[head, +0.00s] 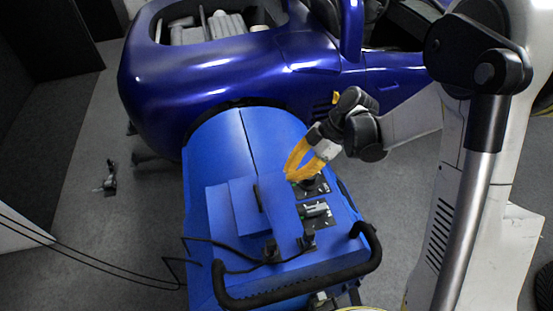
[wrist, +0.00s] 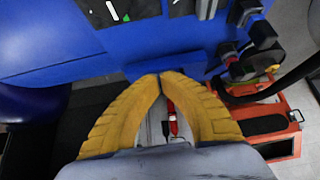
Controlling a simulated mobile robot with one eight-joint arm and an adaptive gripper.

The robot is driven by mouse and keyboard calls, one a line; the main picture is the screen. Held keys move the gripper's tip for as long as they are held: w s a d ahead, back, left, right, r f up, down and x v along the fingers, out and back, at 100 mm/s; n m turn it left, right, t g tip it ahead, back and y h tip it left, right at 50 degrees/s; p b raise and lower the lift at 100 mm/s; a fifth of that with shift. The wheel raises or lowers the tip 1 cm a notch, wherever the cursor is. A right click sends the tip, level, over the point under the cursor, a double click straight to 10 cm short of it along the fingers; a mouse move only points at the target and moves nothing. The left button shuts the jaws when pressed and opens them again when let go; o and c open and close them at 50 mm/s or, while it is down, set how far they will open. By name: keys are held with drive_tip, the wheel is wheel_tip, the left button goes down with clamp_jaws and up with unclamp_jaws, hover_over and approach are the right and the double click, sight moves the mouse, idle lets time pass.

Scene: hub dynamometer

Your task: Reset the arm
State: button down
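My gripper (head: 291,177) reaches in from the right over the blue dynamometer unit (head: 215,150), close to a dark panel with a knob (head: 312,184) on its top. Its yellow fingers converge and their tips meet, with nothing seen held between them. In the wrist view my gripper (wrist: 160,76) also shows its tips together in front of the blue housing (wrist: 60,35). Whether the fingertips touch the housing is unclear. My arm is bent and extended toward the unit.
A glossy blue car (head: 230,75) stands behind the unit. A black handlebar (head: 300,292) edges the unit's near side, and black cables (head: 110,268) run left. A small dark object (head: 109,178) lies on the grey floor. An orange-red frame (wrist: 285,143) shows low right in the wrist view.

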drive_tip(key=shift+d, duration=0.15)
drive_tip(key=s+d+r+m+t+h, duration=0.7)
drive_tip(key=s+d+r+m, duration=0.6)
drive_tip(key=m, duration=0.7)
drive_tip(key=shift+d+r+m+t, duration=0.35)
drive_tip(key=shift+r+t, duration=0.55)
drive_tip(key=shift+r, duration=0.6)
